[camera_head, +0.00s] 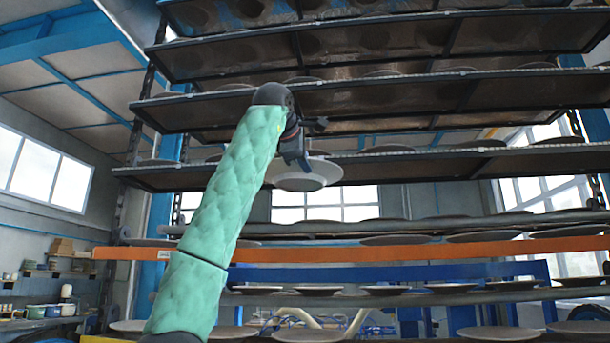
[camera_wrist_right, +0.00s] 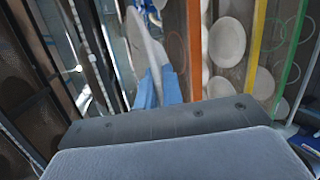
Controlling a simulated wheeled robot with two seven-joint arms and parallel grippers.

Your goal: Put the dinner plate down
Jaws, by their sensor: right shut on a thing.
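My right arm reaches up from below, and its gripper (camera_head: 297,160) is shut on the rim of the pale dinner plate (camera_head: 318,170). The plate's underside faces my head camera, and it hangs in front of the edge of a rack shelf (camera_head: 440,164). In the right wrist view the blue fingertips (camera_wrist_right: 157,88) clasp the plate (camera_wrist_right: 147,50), which shows nearly edge-on. I cannot tell whether the plate touches the shelf. My left gripper is not in view.
The tall rack has several shelves above and below, many holding other plates (camera_head: 384,149). An orange beam (camera_head: 400,250) crosses below the held plate. Other plates (camera_wrist_right: 227,42) stand out in the right wrist view. Dark posts flank the rack.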

